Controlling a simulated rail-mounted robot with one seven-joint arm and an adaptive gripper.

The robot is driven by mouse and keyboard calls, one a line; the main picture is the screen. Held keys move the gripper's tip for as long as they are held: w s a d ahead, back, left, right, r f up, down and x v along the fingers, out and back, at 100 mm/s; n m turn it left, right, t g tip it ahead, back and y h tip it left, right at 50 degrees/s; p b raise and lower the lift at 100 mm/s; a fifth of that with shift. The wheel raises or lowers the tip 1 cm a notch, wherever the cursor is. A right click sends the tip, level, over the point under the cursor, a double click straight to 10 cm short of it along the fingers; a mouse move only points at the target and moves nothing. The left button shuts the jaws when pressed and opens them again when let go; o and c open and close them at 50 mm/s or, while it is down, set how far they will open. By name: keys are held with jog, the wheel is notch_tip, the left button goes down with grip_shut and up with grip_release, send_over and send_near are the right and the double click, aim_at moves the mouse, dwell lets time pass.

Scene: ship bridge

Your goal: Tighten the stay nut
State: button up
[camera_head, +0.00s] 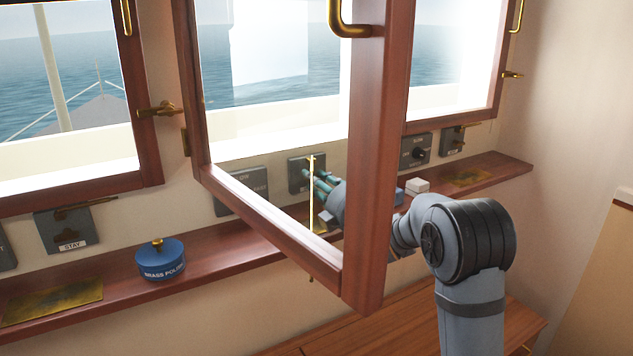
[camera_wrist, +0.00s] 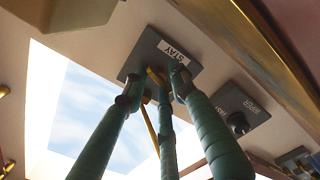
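The open window's stay plate, dark grey and labelled STAY, is close in the wrist view (camera_wrist: 148,62) and shows behind the glass in the camera_head view (camera_head: 297,176). A small brass part, seemingly the stay nut (camera_wrist: 156,76), shows on it between my fingertips. A thin brass stay bar (camera_head: 311,195) stands upright near the plate. My gripper (camera_head: 318,178) reaches in behind the window frame, its green fingers (camera_wrist: 157,88) extended to the plate. The tips are apart around the brass part; whether they touch it is hidden.
The open wooden window sash (camera_head: 368,160) hangs between the camera and my gripper. The ledge (camera_head: 215,255) holds a blue brass-polish tin (camera_head: 160,262), a brass plate (camera_head: 52,304) and a white block (camera_head: 417,186). A wiper plate (camera_wrist: 238,108) with a black knob sits beside the stay plate.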

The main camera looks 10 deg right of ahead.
grip_shut()
jog(key=shift+f, duration=0.1)
jog(key=shift+f+m+b, duration=0.2)
jog(key=shift+m+b, duration=0.1)
jog(key=shift+b, duration=0.05)
jog(key=shift+m+b, duration=0.6)
jog(key=shift+f+m+b, duration=0.15)
jog(key=shift+m+b, duration=0.7)
jog(key=shift+m, duration=0.35)
jog(key=m+b, duration=0.1)
jog(key=m, duration=0.4)
jog(key=shift+m+b, duration=0.3)
jog(key=m, duration=0.5)
jog(key=shift+a, duration=0.15)
jog(key=shift+m, duration=0.4)
